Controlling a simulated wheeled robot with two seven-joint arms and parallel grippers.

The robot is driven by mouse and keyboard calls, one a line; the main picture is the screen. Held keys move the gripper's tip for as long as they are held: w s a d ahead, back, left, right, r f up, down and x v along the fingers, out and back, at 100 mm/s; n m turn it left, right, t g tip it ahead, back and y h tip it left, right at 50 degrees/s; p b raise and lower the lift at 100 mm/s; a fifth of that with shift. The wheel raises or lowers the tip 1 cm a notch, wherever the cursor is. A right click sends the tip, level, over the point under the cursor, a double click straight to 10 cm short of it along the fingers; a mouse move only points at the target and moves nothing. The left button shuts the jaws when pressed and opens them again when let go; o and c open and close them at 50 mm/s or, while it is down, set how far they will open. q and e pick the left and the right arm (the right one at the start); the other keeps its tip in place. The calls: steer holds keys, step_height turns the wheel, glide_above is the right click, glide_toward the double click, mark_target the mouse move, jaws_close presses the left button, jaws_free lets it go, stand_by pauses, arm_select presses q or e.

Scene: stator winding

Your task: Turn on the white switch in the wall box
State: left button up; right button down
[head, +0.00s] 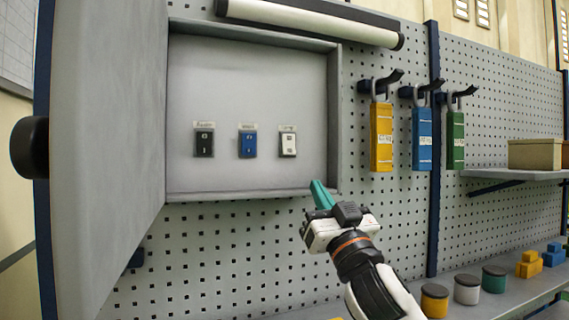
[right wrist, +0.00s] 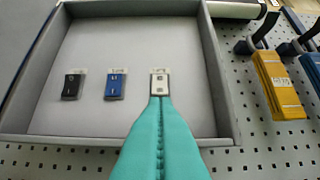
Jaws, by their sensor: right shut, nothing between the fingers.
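The grey wall box (head: 250,188) is open, with its door (head: 105,150) swung out to the left. Inside, on the back panel, are a black switch (head: 204,143), a blue switch (head: 247,144) and a white switch (head: 287,144) in a row, each with a small label above. My right gripper (head: 318,190) is shut and empty, with its teal fingers near the box's lower right corner in the head view. In the right wrist view the fingertips (right wrist: 160,98) overlap the lower end of the white switch (right wrist: 159,84); I cannot tell whether they touch. My left gripper is not in view.
Yellow (head: 381,137), blue (head: 422,138) and green (head: 455,140) padlock-like blocks hang on hooks right of the box. A white tube light (head: 310,20) runs above it. A shelf (head: 480,300) with coloured cylinders and blocks lies below right. The box interior before the switches is clear.

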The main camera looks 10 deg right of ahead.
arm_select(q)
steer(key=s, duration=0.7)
arm_select(e)
steer(key=s+r, duration=0.1)
steer(key=s, duration=0.2)
steer(key=p, duration=0.5)
glide_toward(290, 147)
step_height(290, 147, up, 3)
steer(key=s, duration=0.2)
steer(key=w+p, duration=0.2)
steer(key=w, duration=0.1)
steer(key=w+r+p, duration=0.1)
steer(key=w, duration=0.1)
steer(key=shift+w+a, duration=0.2)
steer(key=shift+a, duration=0.15)
steer(key=shift+w+a+f, duration=0.1)
steer(key=shift+w+f, duration=0.2)
steer(key=shift+w, duration=0.35)
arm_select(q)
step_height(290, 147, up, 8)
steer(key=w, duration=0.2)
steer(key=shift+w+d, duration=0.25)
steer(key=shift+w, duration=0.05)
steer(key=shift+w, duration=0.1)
